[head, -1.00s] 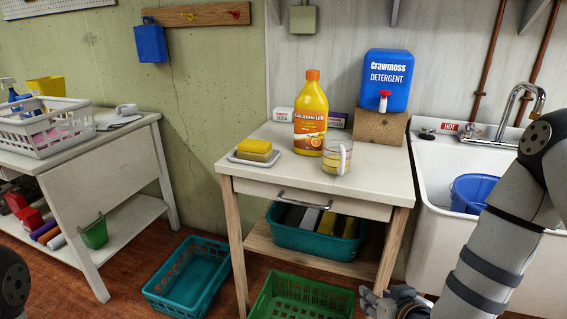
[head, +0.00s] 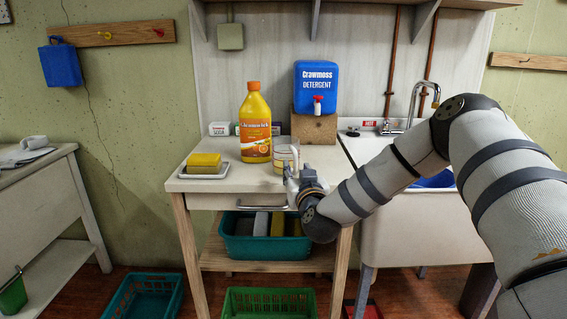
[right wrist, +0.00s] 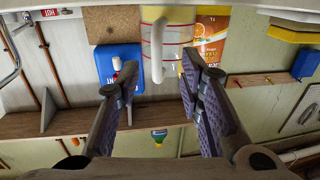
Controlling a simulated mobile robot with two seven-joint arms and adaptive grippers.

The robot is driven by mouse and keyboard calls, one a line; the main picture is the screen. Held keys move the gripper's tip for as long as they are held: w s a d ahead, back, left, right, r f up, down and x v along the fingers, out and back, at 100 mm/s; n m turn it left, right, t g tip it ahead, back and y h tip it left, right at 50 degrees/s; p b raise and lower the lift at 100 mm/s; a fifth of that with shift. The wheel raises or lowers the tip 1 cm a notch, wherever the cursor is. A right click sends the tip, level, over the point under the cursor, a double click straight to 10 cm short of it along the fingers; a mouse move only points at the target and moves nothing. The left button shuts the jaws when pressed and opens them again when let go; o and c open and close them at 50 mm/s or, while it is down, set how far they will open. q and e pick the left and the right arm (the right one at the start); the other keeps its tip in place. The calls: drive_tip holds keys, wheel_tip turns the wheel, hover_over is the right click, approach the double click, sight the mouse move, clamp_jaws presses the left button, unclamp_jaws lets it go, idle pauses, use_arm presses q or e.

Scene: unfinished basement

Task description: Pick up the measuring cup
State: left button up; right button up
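The measuring cup (head: 285,154) is clear with a white handle and stands upright on the small table (head: 222,184), just right of the orange cleaner bottle (head: 255,125). My right gripper (head: 293,180) is at the table's front edge, directly in front of the cup. In the right wrist view, which is upside down, the cup (right wrist: 172,36) lies ahead of the fingers. My right gripper (right wrist: 160,68) is open there, with the cup's handle between the two spread fingers and no clear contact. My left gripper is out of view.
A yellow sponge on a dish (head: 203,174) sits at the table's left. A blue detergent jug (head: 323,88) stands on a wooden block (head: 314,128) behind. The sink (head: 372,150) is to the right. A teal basket (head: 266,245) sits on the shelf below.

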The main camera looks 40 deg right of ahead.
sight(296, 163)
drive_tip(key=x, duration=0.2)
drive_tip(key=b+x, duration=0.1)
drive_tip(key=x, duration=0.1)
drive_tip(key=shift+w+d+f, duration=0.15)
drive_tip(key=shift+d, duration=0.25)
drive_tip(key=shift+w+d, duration=0.1)
drive_tip(key=shift+w, duration=0.15)
drive_tip(key=shift+r, duration=0.25)
clamp_jaws()
